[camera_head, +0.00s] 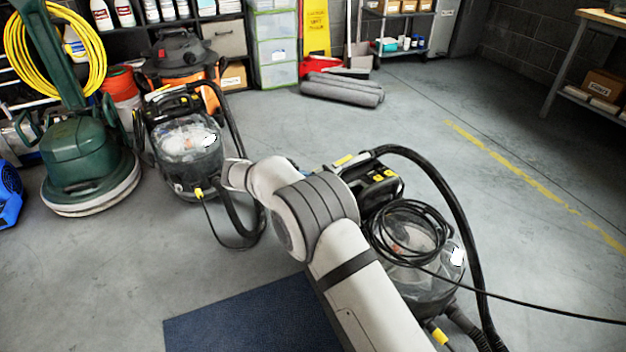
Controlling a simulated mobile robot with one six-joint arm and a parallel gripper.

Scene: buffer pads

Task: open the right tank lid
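The right machine (380,190) stands on the floor right of my arm, its near left side hidden by the arm. Its clear tank lid (408,262) looks closed, with a coiled black cord (440,228) lying over it. The left machine (185,160) stands farther back, left of centre, and its clear tank lid (188,136) also looks closed. My arm reaches up from the bottom edge and bends left at mid-picture. Its end points toward the space between the two machines. The gripper fingers do not show.
A black hose (440,182) arches over the right machine's far side. A green floor polisher (85,160) with a yellow cord stands at left. A blue mat (240,325) lies at the bottom. Rolled grey pads (342,90) lie at the back. The floor at right is mostly clear.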

